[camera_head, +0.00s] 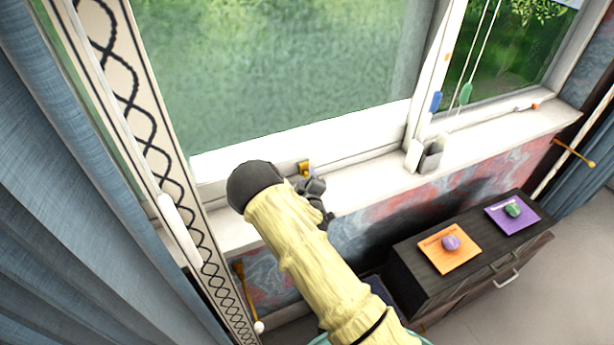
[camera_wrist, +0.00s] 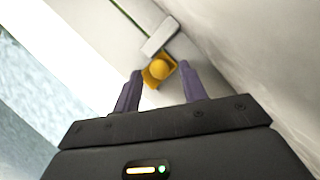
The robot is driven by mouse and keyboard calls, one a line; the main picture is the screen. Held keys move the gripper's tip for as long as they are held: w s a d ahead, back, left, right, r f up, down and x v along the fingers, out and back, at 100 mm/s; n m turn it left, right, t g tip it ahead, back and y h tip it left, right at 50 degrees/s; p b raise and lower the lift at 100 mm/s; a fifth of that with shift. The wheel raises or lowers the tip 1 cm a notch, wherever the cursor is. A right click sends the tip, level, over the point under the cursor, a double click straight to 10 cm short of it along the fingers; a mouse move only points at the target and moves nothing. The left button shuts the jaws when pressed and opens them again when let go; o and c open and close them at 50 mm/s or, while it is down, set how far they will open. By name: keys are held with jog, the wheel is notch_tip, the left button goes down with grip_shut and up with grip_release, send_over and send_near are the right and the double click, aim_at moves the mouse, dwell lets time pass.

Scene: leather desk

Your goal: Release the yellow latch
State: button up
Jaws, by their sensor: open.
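The yellow latch (camera_head: 304,168) sits on the bottom rail of the large window, just above the white sill. In the wrist view the latch (camera_wrist: 160,69) shows a rounded yellow knob on a yellow base, with a pale grey bar (camera_wrist: 160,37) beside it. My gripper (camera_wrist: 161,80) is open, its two purple fingertips on either side of the latch's near part. I cannot tell whether a finger touches it. In the head view my gripper (camera_head: 322,200) is at the sill, partly hidden by my wrist.
A grey holder (camera_head: 431,156) stands on the sill (camera_head: 375,180) to the right. Below, a dark cabinet (camera_head: 425,262) carries an orange card (camera_head: 437,260) and a purple card (camera_head: 501,222), each with an object on it. A blue curtain (camera_head: 60,200) hangs at left.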

jog(key=shift+w+f, duration=0.1)
jog(key=shift+w, duration=0.4)
grip_shut()
